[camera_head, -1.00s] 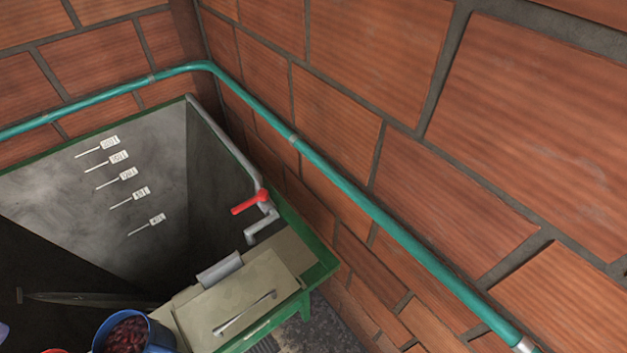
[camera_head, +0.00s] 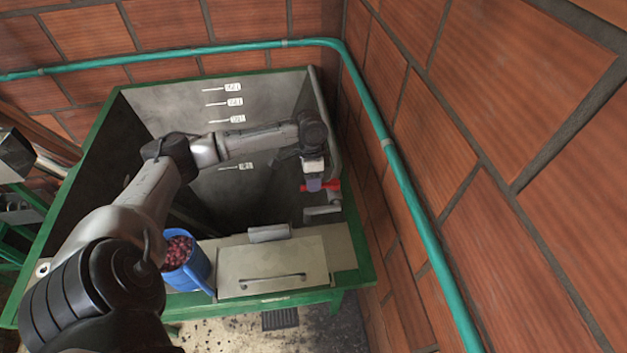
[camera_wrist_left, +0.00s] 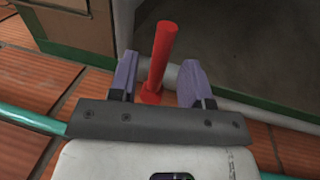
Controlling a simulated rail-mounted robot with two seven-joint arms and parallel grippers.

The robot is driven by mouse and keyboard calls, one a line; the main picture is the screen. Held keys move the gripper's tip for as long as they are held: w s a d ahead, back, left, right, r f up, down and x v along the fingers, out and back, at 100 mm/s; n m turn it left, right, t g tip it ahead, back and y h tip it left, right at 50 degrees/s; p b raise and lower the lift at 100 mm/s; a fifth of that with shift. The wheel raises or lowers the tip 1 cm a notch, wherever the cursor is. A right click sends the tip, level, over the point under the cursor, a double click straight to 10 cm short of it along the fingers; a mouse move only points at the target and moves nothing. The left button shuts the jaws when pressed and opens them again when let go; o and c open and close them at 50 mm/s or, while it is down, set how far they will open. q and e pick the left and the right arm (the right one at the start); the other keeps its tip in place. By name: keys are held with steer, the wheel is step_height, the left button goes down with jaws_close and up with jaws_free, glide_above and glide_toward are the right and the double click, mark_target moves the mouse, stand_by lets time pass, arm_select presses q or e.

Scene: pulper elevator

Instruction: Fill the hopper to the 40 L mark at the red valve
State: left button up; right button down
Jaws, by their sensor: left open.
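The hopper (camera_head: 160,100) is a deep grey bin with a green rim. Several white level marks run down its far wall; the lowest visible label (camera_head: 246,166) is too small to read surely. My arm covers part of the wall. The red valve lever (camera_head: 334,185) sits on the grey pipe at the right rim. My left gripper (camera_head: 314,184) is over the lever, fingers pointing down. In the left wrist view, the upright red lever (camera_wrist_left: 160,55) shows between the open purple fingers, with gaps at the sides. No water stream is visible. My right gripper is out of view.
A blue bucket (camera_head: 197,268) of red cherries stands at the hopper's front edge, close to my left arm. A lidded metal panel (camera_head: 270,262) with a handle lies beside it. A teal pipe (camera_head: 390,150) runs along the brick walls at the right.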

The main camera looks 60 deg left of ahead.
arm_select(q)
steer(key=shift+s+d+f, duration=0.1)
steer(key=shift+s+f, duration=0.05)
steer(key=shift+f, duration=0.5)
jaws_close()
